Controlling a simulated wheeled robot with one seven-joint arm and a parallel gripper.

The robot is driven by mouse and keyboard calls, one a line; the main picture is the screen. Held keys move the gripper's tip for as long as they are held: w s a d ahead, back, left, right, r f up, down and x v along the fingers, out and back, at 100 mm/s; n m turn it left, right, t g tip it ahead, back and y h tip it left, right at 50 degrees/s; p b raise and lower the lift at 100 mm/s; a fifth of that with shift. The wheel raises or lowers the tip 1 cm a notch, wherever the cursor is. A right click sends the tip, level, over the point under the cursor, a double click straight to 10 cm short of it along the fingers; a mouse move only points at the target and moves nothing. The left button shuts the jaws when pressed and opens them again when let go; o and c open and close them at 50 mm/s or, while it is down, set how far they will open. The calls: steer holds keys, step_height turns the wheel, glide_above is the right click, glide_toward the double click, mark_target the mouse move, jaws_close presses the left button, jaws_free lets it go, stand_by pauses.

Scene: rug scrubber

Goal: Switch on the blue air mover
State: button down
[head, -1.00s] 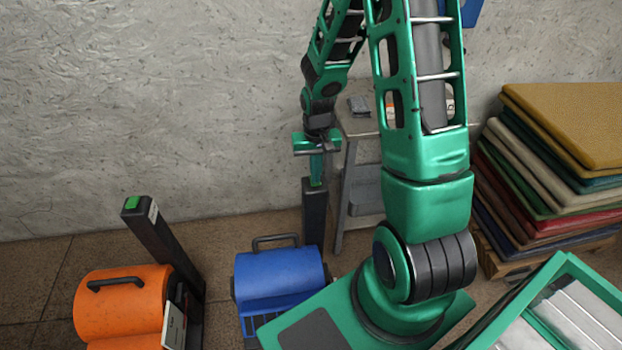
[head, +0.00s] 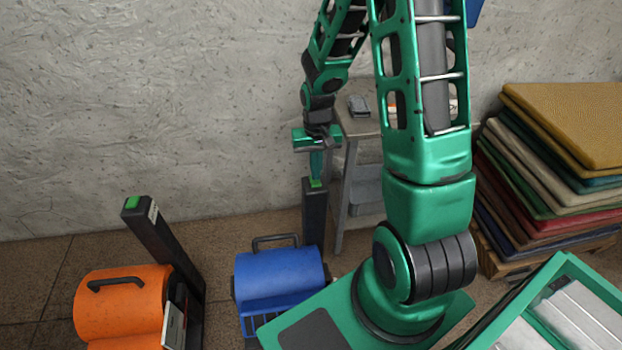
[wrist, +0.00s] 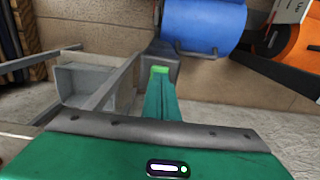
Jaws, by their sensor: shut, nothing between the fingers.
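The blue air mover (head: 280,275) stands on the floor left of my base, with a dark handle on top. It also shows at the top of the wrist view (wrist: 203,25). A dark upright post (head: 314,212) rises behind its right side, with a bright green switch (head: 315,183) on top. My gripper (head: 317,176) points down, shut and empty, with its tips right at the switch. In the wrist view the green switch (wrist: 160,70) shows just past the fingertips (wrist: 160,78). I cannot tell whether they touch or whether the switch is pressed.
An orange air mover (head: 122,305) with its own green-topped post (head: 160,235) stands at the left. A grey step stand (head: 358,125) is close right of the blue one's post. The wall is behind. Stacked mats (head: 550,150) stand at the right.

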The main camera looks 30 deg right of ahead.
mark_target(316, 183)
steer(key=shift+r, duration=2.55)
steer(key=shift+s, duration=0.1)
steer(key=s+d+r+m, duration=0.1)
steer(key=s+r, duration=0.7)
steer(key=s, duration=0.4)
steer(key=s+d+r, duration=0.2)
steer(key=s+r, duration=0.7)
steer(key=s, duration=0.4)
steer(key=shift+r+m, duration=0.15)
steer(key=shift+m, duration=0.25)
steer(key=shift+d, duration=0.1)
